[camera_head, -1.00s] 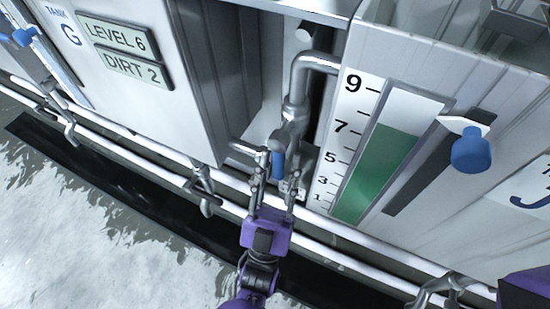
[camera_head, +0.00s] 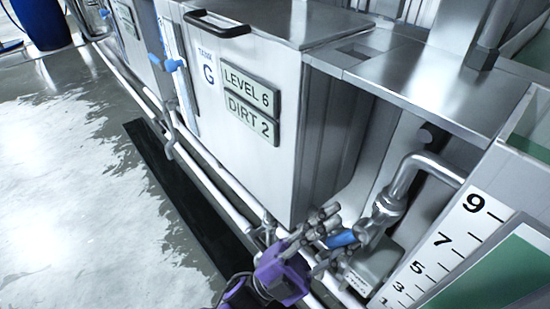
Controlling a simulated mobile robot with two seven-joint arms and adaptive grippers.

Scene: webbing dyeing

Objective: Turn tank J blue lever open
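The blue lever (camera_head: 342,238) sits on the valve below a bent metal pipe (camera_head: 398,188), beside the numbered level gauge (camera_head: 448,250) at lower right. My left gripper (camera_head: 328,238) comes in from the bottom and reaches up to the lever. Its fingers are spread, one on the upper side and one on the lower side, with the lever's tip between or just beyond them. I cannot tell whether they touch it. The tank J label is out of this view. My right gripper does not show.
Tank G (camera_head: 240,75), with its level 6 and dirt 2 plates, stands left of the valve. White pipes (camera_head: 225,180) run along the tank fronts near my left gripper. The wet floor at left (camera_head: 70,200) is clear. A blue barrel (camera_head: 40,22) stands far back.

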